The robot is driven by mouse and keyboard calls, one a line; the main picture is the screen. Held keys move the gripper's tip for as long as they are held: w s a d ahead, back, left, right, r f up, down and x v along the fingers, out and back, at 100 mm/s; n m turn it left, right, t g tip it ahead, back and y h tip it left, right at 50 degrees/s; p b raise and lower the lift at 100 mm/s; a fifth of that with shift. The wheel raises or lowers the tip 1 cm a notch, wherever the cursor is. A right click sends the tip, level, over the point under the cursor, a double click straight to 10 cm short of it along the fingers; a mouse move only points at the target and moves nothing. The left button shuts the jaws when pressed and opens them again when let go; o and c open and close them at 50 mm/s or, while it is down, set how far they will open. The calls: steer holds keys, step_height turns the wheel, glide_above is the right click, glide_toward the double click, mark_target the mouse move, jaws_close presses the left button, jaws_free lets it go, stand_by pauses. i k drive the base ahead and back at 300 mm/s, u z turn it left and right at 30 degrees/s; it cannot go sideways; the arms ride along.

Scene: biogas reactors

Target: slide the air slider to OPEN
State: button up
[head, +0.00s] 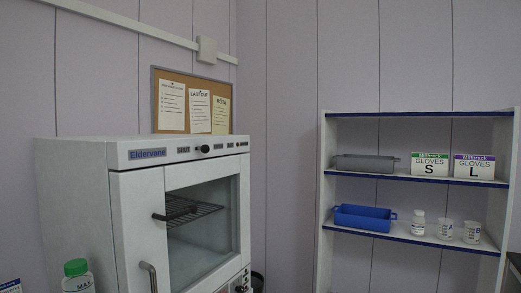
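The white oven-like cabinet (75,185), marked Eldervane, stands at the left in the head view. Its top front strip carries a small black knob (205,149), which looks like the air slider. The word SHUT (184,150) is to the left of the knob. Small dark lettering (242,143) is at the right end of the strip, too small to read surely. The knob sits between these markings, nearer the SHUT side. My gripper is not in view.
The cabinet has a glass door (203,225) with a handle (149,277). A green-capped bottle (77,277) stands at the lower left. A white shelf (419,113) at the right holds a blue tray (365,218), glove boxes and small containers. A notice board (192,103) hangs behind.

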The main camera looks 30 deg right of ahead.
mark_target(204, 149)
steer(key=z, duration=0.4)
steer(key=k, duration=1.35)
steer(key=u, duration=0.5)
steer(key=i, duration=0.55)
steer(key=u, duration=0.7)
steer(key=i, duration=1.05)
steer(key=z, duration=0.5)
